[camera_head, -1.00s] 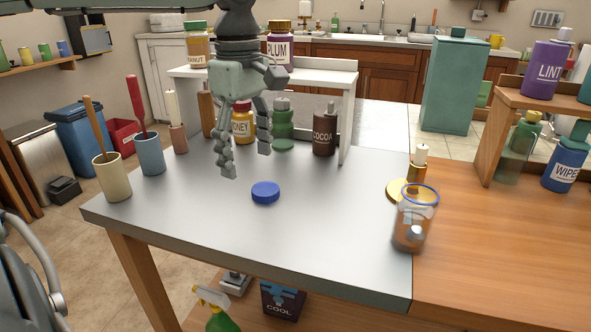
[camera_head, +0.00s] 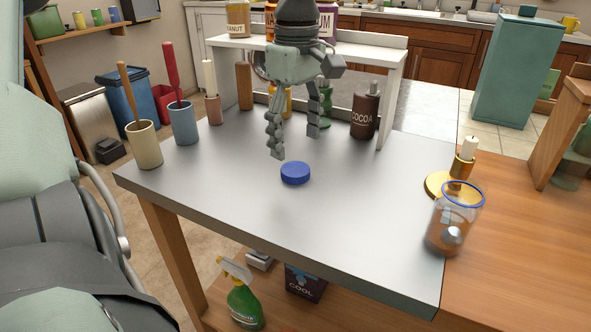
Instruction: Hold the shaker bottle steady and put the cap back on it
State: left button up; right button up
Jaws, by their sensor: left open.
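The blue cap (camera_head: 295,173) lies flat on the grey metal tabletop (camera_head: 240,205). The shaker bottle (camera_head: 452,222) is clear with a blue rim and stands upright and uncapped at the right, where the metal top meets the wooden one. Brownish contents and a round metallic ball show inside it. My left gripper (camera_head: 298,143) is open and empty, pointing down above and just behind the cap, apart from it. My right gripper is not in view.
A candle in a gold holder (camera_head: 462,165) stands just behind the bottle. A brown cocoa bottle (camera_head: 365,112) stands by the white shelf (camera_head: 398,75). Cups with handled tools, including a cream cup (camera_head: 145,148), line the left edge. The tabletop around the cap is clear.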

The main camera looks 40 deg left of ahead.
aim_at(294, 168)
pick_arm(q)
jog(key=shift+s+f, duration=0.15)
jog(key=shift+f, duration=1.15)
jog(key=shift+s+f, duration=0.1)
jog(key=shift+f, duration=1.15)
jog(key=c, duration=0.8)
